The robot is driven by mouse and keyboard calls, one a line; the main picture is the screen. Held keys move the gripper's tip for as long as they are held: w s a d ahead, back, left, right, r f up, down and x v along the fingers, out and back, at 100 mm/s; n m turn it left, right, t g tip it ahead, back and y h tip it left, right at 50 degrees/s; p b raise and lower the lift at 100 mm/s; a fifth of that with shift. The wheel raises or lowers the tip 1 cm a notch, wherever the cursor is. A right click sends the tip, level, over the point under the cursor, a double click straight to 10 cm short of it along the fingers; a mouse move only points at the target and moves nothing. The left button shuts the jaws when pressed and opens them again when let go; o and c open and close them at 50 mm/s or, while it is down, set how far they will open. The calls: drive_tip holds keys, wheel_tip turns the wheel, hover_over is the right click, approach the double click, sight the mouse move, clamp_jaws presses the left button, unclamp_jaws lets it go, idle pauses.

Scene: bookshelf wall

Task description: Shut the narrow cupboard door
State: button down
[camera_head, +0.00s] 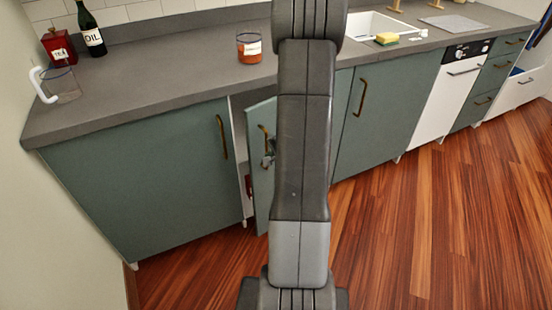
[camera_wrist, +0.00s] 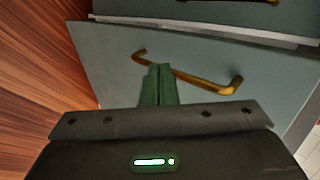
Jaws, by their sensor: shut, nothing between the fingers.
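The narrow cupboard door (camera_head: 260,190) is grey-green and stands ajar in the head view, with the dark cupboard inside showing to its left. Its brass handle (camera_head: 263,129) is partly hidden by my gripper. In the wrist view, the door (camera_wrist: 110,50) fills the middle and its handle (camera_wrist: 207,83) runs across it. My gripper (camera_wrist: 160,68) is shut and empty, its green fingertips beside the handle near its left end. I cannot tell whether they touch the door. In the head view, only a little of my gripper (camera_head: 269,152) shows beside my arm.
A wide closed cupboard door (camera_head: 150,175) is to the left and another closed door (camera_head: 375,115) to the right. The counter (camera_head: 180,75) above holds a jar (camera_head: 249,50), a mug (camera_head: 62,85) and an oil bottle (camera_head: 91,35). The wooden floor (camera_head: 430,220) in front is clear.

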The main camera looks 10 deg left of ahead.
sight(254, 151)
drive_tip(key=w+a, duration=0.1)
drive_tip(key=w+a+f, duration=0.1)
drive_tip(key=w+a+f+b, duration=0.1)
drive_tip(key=a, duration=0.1)
drive_tip(key=shift+w+f, duration=0.25)
drive_tip(key=shift+w, duration=0.1)
drive_tip(key=shift+w+a, duration=0.45)
drive_tip(key=shift+a, duration=0.05)
